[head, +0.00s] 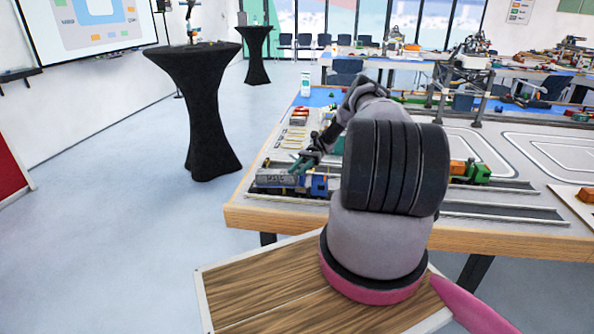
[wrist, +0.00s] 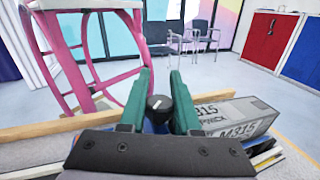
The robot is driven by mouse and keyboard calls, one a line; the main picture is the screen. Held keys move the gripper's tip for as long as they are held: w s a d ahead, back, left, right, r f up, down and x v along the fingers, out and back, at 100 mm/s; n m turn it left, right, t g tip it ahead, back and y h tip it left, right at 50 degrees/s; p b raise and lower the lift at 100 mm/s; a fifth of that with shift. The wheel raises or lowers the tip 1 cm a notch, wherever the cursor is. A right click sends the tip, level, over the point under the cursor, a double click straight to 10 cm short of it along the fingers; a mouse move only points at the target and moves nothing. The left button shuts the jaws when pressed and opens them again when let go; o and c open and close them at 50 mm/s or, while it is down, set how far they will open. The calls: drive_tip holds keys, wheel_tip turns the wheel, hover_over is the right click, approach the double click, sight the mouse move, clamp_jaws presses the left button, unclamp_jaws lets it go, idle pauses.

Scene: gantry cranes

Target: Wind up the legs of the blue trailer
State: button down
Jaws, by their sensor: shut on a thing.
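The fingers (head: 303,164) point down-left in the head view. The trailer's legs are hidden.
The wooden table edge (head: 275,222) runs in front of the trailer. A green and orange vehicle (head: 470,171) stands on a track to the right. A tall black-covered table (head: 203,110) stands left, across open floor. A pink frame (wrist: 100,50) is beyond my fingers.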

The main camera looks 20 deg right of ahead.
drive_tip(key=shift+g, duration=0.3)
drive_tip(key=c, duration=0.6)
unclamp_jaws()
drive_tip(key=shift+d, duration=0.1)
